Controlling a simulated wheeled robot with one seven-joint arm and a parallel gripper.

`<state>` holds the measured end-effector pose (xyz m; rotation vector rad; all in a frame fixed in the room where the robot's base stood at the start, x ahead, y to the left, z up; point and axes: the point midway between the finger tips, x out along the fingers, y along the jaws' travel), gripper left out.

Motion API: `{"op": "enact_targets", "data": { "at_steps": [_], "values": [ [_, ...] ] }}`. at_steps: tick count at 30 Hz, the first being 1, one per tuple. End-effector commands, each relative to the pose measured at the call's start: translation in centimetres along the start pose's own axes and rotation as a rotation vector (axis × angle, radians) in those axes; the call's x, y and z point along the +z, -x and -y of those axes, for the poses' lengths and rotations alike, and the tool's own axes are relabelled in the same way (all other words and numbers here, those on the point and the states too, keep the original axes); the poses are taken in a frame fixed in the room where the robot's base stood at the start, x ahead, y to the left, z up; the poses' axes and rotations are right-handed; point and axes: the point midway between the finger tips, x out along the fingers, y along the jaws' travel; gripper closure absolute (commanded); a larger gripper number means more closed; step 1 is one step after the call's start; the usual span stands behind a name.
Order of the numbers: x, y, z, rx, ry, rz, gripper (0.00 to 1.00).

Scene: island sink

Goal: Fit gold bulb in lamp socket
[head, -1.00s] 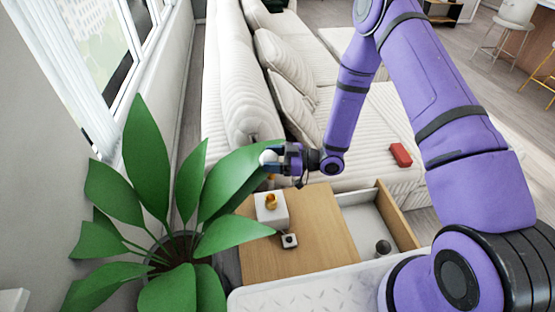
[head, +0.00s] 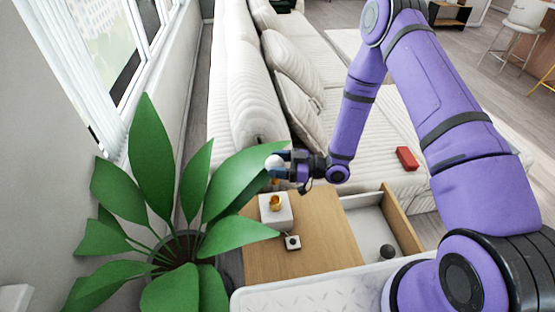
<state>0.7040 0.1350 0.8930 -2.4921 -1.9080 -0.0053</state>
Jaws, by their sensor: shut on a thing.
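My gripper (head: 283,170) is shut on the bulb (head: 275,162), which shows as a round white globe with a bit of gold under it. The bulb is held above the lamp, apart from it. The lamp is a white cube base (head: 268,217) with a gold socket (head: 275,203) on top, on the wooden side table (head: 320,230). The socket's opening faces up and looks empty. The gripper's fingers hide part of the bulb.
A small white switch box (head: 292,242) sits in front of the lamp. An open drawer (head: 362,232) to the right holds a dark cylinder (head: 387,252). A big green plant (head: 150,180) crowds the left. A red block (head: 406,158) lies on the white sofa (head: 385,115).

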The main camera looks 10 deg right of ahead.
Motion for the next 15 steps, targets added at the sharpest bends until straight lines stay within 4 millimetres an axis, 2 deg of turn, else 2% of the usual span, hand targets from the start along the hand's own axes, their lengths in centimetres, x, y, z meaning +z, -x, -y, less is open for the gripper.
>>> {"op": "enact_targets", "data": {
  "at_steps": [7,15],
  "values": [
    [2.1,0.0,0.0,0.0,-0.002,0.001,0.62],
    [3.2,0.0,0.0,0.0,-0.001,0.001,0.62]
  ]
}}
